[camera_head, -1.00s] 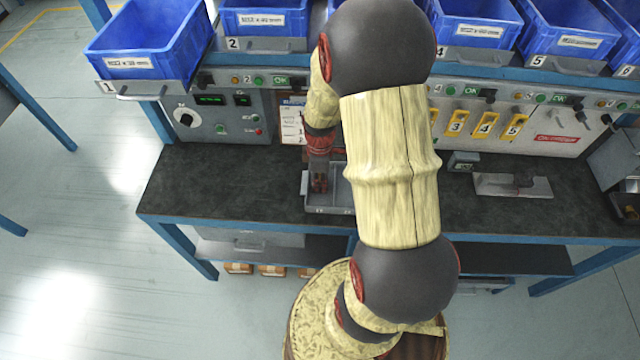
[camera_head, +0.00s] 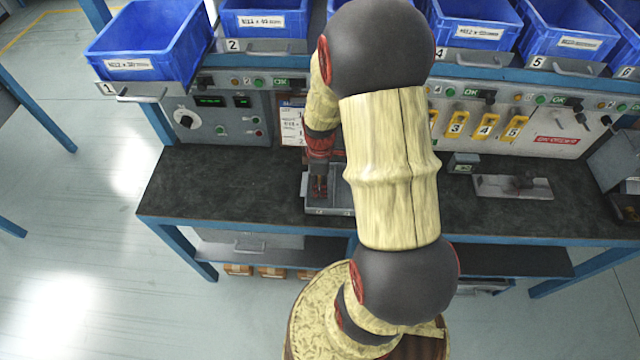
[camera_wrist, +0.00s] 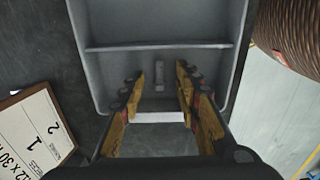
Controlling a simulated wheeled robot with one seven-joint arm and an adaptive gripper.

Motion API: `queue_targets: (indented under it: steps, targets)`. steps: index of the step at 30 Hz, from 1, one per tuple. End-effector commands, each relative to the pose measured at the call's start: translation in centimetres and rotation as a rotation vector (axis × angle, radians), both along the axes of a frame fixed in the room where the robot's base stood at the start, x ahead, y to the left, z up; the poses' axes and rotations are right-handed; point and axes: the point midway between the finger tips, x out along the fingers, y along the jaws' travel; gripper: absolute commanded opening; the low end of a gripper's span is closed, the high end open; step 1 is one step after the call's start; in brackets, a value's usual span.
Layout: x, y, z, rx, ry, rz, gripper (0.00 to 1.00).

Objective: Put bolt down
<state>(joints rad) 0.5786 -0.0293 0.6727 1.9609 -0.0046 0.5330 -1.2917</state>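My gripper (camera_wrist: 157,82) points down into a grey tray (camera_wrist: 237,45) in the wrist view. Its two yellow-and-dark fingers stand apart, with a clear gap between them. A small light-grey piece, seemingly the bolt (camera_wrist: 159,74), shows between the fingertips, apart from both of them. It appears to be in the tray compartment nearer the gripper; whether it rests on the floor is hard to tell. In the head view, my gripper (camera_head: 318,187) is over the left part of the tray (camera_head: 333,209), and my arm hides much of the tray's right side. The bolt cannot be made out there.
The dark bench top (camera_head: 230,190) is clear left of the tray. A white instruction card (camera_head: 292,125) stands behind it, and a flat grey plate (camera_head: 513,187) lies to the right. Blue bins (camera_head: 150,45) line the shelf above the control panels.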

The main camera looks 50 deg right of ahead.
Motion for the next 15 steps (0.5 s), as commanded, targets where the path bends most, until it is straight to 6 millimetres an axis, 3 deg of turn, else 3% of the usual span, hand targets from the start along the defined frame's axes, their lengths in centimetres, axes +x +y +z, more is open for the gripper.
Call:
queue_targets:
  steps: [5, 15]
  targets:
    - [0.1, 0.0, 1.7, -0.001, -0.002, 0.0, 0.33]
    - [0.1, 0.0, 8.7, -0.002, -0.003, 0.0, 0.33]
